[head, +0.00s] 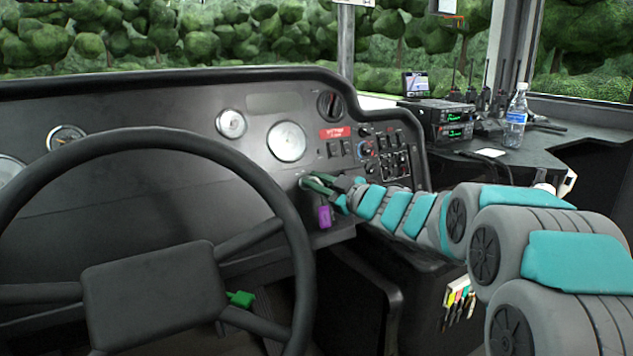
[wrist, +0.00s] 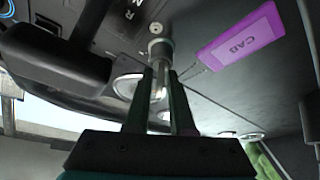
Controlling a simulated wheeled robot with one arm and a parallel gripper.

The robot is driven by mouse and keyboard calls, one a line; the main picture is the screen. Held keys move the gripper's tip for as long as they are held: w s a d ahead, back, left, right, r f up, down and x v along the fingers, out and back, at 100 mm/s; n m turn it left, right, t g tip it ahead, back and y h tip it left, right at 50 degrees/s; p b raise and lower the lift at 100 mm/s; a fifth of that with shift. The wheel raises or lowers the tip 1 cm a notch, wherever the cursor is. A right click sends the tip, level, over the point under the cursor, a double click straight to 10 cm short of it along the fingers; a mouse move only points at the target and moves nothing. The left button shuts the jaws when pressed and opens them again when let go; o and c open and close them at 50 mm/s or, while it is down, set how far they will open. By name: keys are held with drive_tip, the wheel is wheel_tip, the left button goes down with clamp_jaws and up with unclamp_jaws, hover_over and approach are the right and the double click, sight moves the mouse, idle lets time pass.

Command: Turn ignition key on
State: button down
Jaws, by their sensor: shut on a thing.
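My gripper (head: 312,183) is at the dashboard, right of the steering wheel, with its dark green fingers shut on the ignition key. In the wrist view the fingers (wrist: 163,82) close around the key (wrist: 157,62), a metal piece reaching up to a round lock (wrist: 156,29) in the panel.
The large black steering wheel (head: 150,150) stands left of my gripper. Dash switches (head: 340,148) and gauges (head: 287,141) sit above it. Radios (head: 447,121) and a water bottle (head: 516,117) are on the ledge at the right. A green object (head: 240,298) shows behind the wheel.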

drive_tip(key=m, duration=0.1)
drive_tip(key=m+t+h+p, duration=0.1)
drive_tip(key=m, duration=0.2)
drive_tip(key=shift+a+f+m+t, duration=0.1)
drive_tip(key=shift+f+m+t, duration=0.2)
drive_tip(key=shift+t, duration=0.1)
drive_tip(key=m+t+h, duration=0.1)
drive_tip(key=m, duration=0.2)
drive_tip(key=shift+m+h, duration=0.3)
drive_tip(key=shift+h, duration=0.1)
drive_tip(key=m+t+h, duration=0.1)
drive_tip(key=m+h, duration=0.1)
drive_tip(key=m, duration=0.2)
drive_tip(key=shift+m, duration=0.4)
drive_tip(key=shift+m+h, duration=1.1)
drive_tip(key=shift+m, duration=1.2)
drive_tip(key=shift+t, duration=0.3)
drive_tip(key=c, duration=1.1)
unclamp_jaws()
drive_tip(key=shift+o, duration=0.7)
drive_tip(key=shift+r, duration=0.15)
